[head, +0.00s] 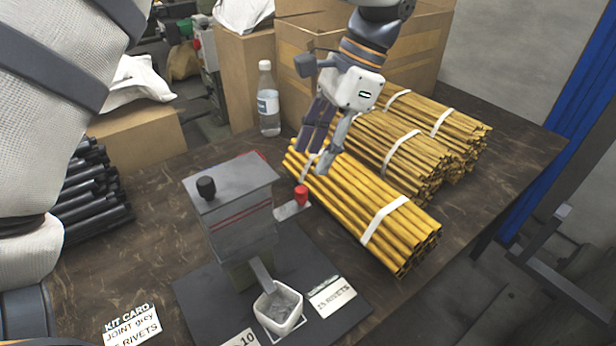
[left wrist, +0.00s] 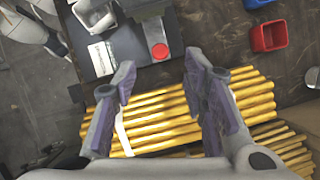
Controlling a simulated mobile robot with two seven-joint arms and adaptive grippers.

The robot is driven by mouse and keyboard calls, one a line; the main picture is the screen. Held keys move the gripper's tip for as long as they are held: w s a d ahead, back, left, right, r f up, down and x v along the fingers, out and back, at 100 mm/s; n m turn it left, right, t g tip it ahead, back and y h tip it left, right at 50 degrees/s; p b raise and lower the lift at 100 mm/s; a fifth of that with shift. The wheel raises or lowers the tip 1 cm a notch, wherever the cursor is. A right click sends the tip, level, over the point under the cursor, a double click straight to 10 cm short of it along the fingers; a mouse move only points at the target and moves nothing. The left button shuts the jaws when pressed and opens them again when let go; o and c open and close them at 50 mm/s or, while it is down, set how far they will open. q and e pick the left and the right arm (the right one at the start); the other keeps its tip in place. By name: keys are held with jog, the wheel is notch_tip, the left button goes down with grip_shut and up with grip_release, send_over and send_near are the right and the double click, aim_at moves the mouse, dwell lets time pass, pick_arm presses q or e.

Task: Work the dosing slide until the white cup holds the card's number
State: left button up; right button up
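The grey dosing box (head: 240,210) stands on a dark base plate, with a black knob on top. Its slide ends in a red knob (head: 301,195) on the right side, also in the left wrist view (left wrist: 159,51). A chute leads down to the white cup (head: 279,308), which holds some grey pieces; their number is unclear. My right gripper is not in view.
Bundles of yellow rods (head: 375,215) lie right of the box. A bottle (head: 268,100) and cartons stand behind; black rods (head: 90,195) lie at left. A rivet label (head: 332,295) lies beside the cup. The left wrist view shows a red bin (left wrist: 269,37) and a blue bin.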

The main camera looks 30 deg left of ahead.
aim_at(301, 189)
pick_arm(q)
jog(key=x, duration=0.7)
jog(key=shift+f+b, duration=0.2)
jog(key=shift+b, duration=0.1)
jog(key=shift+c, duration=0.3)
grip_shut()
